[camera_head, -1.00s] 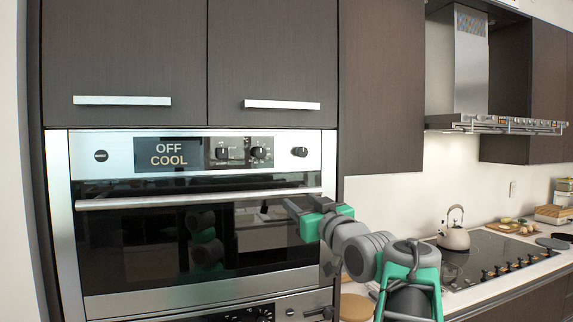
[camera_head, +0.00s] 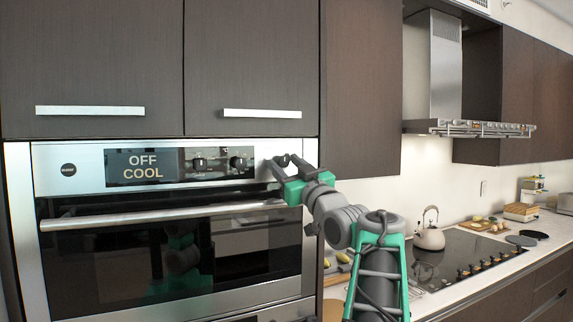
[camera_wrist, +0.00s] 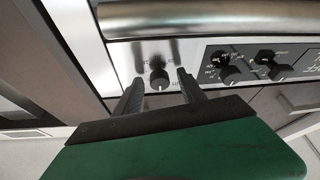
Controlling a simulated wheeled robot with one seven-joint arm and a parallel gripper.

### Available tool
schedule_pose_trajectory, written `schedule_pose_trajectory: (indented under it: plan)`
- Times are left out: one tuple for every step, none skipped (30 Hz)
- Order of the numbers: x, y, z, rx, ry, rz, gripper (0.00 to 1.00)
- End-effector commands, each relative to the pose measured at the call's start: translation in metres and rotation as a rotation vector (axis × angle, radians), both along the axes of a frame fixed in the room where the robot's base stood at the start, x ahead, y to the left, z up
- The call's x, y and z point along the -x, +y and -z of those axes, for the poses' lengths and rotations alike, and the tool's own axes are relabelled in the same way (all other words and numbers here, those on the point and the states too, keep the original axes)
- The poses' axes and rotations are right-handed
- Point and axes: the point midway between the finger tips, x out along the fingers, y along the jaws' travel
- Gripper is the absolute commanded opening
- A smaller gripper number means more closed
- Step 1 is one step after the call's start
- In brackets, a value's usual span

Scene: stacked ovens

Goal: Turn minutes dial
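The oven's control panel holds three black dials. In the head view the left dial (camera_head: 199,163) and middle dial (camera_head: 238,163) show beside the display; the right dial is hidden behind my gripper (camera_head: 277,165). In the wrist view the right dial (camera_wrist: 159,78) appears between my fingertips (camera_wrist: 160,80). My gripper is open, with one finger to each side of that dial and visible gaps; the fingers do not appear to be closed on it. The other two dials (camera_wrist: 230,73) (camera_wrist: 278,70) stand apart to the right there. I cannot read which dial is for minutes.
The display (camera_head: 142,166) reads OFF COOL. The oven door handle (camera_head: 165,214) runs below the panel and sticks out. Cabinets with bar handles (camera_head: 262,114) are above. A counter with a kettle (camera_head: 430,230) and cooktop (camera_head: 470,262) lies to the right.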

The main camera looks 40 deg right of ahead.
Motion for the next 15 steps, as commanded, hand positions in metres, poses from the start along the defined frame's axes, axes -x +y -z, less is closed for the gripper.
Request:
schedule_pose_trajectory:
  plan:
    - [0.0005,-0.0004,0.0001,0.0,0.0,0.001,0.44]
    - [0.0006,-0.0005,0.0002,0.0,0.0,0.001,0.41]
    - [0.0006,-0.0005,0.0002,0.0,0.0,0.001,0.38]
    - [0.0006,-0.0005,0.0002,0.0,0.0,0.001,0.35]
    - [0.0006,-0.0005,0.0002,-0.001,0.001,0.001,0.33]
    - [0.0006,-0.0005,0.0002,-0.001,0.001,0.001,0.3]
    - [0.0006,-0.0004,0.0002,-0.001,0.001,0.001,0.27]
    - [0.0007,-0.0005,0.0002,-0.001,0.001,0.001,0.25]
    - [0.0007,-0.0004,0.0002,-0.001,0.001,0.001,0.21]
    - [0.0006,-0.0004,0.0003,-0.001,0.001,0.001,0.19]
    - [0.0006,-0.0004,0.0003,-0.001,0.001,0.001,0.17]
    - [0.0006,-0.0004,0.0003,-0.001,0.001,0.001,0.13]
    - [0.0006,-0.0004,0.0003,-0.001,0.001,0.001,0.11]
    - [0.0007,-0.0004,0.0002,-0.001,0.001,0.001,0.08]
    - [0.0006,-0.0004,0.0003,-0.001,0.001,0.001,0.05]
